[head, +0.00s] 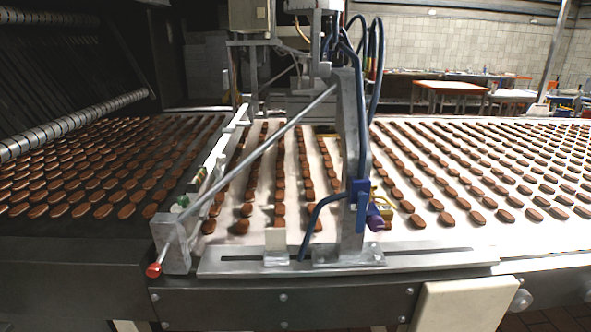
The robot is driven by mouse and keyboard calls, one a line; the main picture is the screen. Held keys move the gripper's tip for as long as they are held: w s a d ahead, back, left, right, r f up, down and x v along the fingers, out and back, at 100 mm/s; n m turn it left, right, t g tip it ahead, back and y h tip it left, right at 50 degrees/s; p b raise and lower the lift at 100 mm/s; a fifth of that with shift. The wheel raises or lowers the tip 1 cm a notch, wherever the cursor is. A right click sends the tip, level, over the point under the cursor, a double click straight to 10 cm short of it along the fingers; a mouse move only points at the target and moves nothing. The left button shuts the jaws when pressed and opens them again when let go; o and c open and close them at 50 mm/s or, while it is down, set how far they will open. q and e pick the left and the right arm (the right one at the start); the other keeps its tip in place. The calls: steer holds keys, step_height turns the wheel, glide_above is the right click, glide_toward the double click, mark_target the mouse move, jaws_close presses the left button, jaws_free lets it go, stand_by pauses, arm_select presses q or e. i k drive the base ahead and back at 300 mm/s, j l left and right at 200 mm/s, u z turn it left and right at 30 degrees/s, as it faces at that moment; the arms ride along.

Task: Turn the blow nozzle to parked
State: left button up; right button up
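A blue fitting (360,188) sits on the grey upright bracket (350,150) at the middle of the conveyor's near edge. A blue hose (312,215) curves from it down to the slotted metal plate. Neither of my grippers shows in the head view.
Rows of brown biscuits cover the dark belt at left and the pale belt (286,180). A diagonal rod joins the upright to a grey block (171,245). A red ball knob (153,270) sticks out at the near left. A cream box (462,305) hangs at the front.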

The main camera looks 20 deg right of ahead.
mark_target(374, 188)
steer(key=l+u, duration=0.1)
steer(key=l, duration=1.25)
steer(key=i, duration=0.05)
